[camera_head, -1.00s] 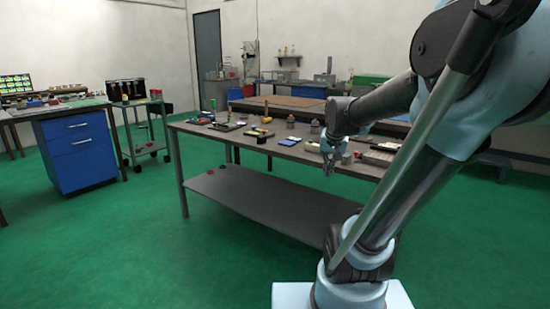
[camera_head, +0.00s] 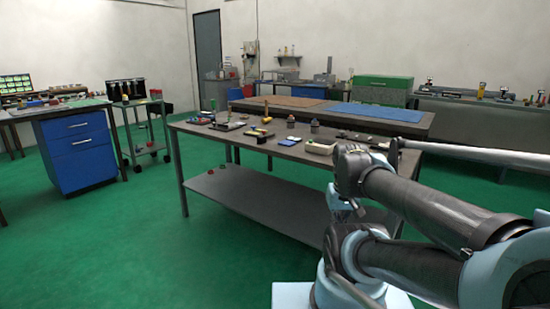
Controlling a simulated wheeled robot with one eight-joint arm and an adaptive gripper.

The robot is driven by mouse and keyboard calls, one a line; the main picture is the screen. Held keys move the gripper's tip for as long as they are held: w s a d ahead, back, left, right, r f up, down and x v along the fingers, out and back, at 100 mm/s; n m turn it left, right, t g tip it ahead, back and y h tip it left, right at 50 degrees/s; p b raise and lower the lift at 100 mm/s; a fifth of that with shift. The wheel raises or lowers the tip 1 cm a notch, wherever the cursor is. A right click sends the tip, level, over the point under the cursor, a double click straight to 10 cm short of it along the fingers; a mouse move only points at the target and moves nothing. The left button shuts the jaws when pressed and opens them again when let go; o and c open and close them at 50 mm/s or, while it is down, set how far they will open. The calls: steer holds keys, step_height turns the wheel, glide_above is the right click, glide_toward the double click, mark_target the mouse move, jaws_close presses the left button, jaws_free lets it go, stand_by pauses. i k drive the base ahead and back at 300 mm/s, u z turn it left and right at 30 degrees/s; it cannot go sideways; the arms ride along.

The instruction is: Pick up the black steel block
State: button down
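The long grey worktable (camera_head: 225,137) carries many small parts.
A lower shelf (camera_head: 250,195) runs under the table. A blue drawer cabinet (camera_head: 80,150) stands far left. The green floor in front is clear.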

mark_target(261, 140)
steer(key=k, duration=0.45)
steer(key=z, duration=0.05)
steer(key=i, duration=1.4)
steer(key=u, duration=0.65)
